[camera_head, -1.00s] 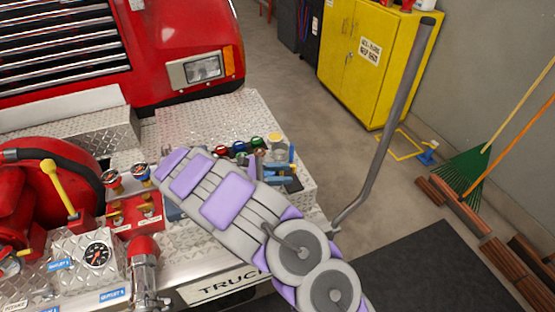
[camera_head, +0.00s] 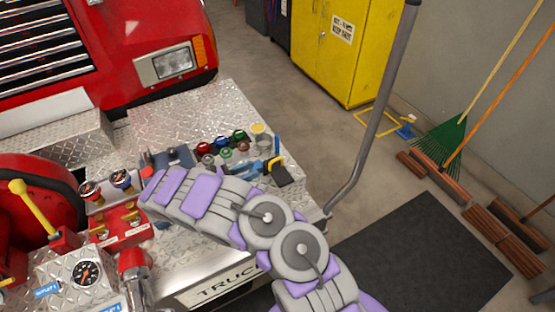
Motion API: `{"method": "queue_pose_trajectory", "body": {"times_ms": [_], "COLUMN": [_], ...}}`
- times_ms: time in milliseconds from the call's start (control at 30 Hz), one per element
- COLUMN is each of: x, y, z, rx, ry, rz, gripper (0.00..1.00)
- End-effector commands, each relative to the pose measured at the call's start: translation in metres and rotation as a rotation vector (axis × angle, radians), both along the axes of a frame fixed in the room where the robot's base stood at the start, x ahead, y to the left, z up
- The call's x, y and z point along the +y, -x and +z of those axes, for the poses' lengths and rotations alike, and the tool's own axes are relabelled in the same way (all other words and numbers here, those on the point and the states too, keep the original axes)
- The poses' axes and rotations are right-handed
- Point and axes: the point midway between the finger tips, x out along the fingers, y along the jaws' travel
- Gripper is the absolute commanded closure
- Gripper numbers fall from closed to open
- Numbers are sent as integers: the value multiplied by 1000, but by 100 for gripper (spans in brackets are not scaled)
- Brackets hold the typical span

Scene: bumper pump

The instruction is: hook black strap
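My arm, in grey and purple, reaches from the lower right over the diamond-plate bumper (camera_head: 178,108). Its far end points left, near the red valve block. My gripper's fingers do not show; the arm hides them. No black strap can be told for certain. A black piece (camera_head: 284,173) with a yellow end lies at the bumper's right part, beyond the arm. A black band (camera_head: 45,170) runs over the red round housing (camera_head: 40,207) at the left. I see no hook clearly.
Several coloured caps (camera_head: 222,142) and blue tools stand on the bumper behind the arm. A grey pole (camera_head: 378,115) rises at its right end. The red valve block (camera_head: 120,222), yellow lever (camera_head: 30,205) and gauge (camera_head: 86,273) are at left. The floor at right has a dark mat (camera_head: 420,250).

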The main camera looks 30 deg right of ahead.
Motion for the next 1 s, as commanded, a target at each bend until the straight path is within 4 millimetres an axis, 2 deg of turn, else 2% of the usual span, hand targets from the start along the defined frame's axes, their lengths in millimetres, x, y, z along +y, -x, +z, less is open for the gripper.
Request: {"method": "queue_pose_trajectory", "body": {"times_ms": [500,667,1000], "x": [-99,-111,-109], "y": [-2,-2,-3], "z": [-1,-1,0], "rx": [1,-1,-1], "ry": [-2,-2,3], "rz": [-1,0,3], "gripper": [63,63,63]}}
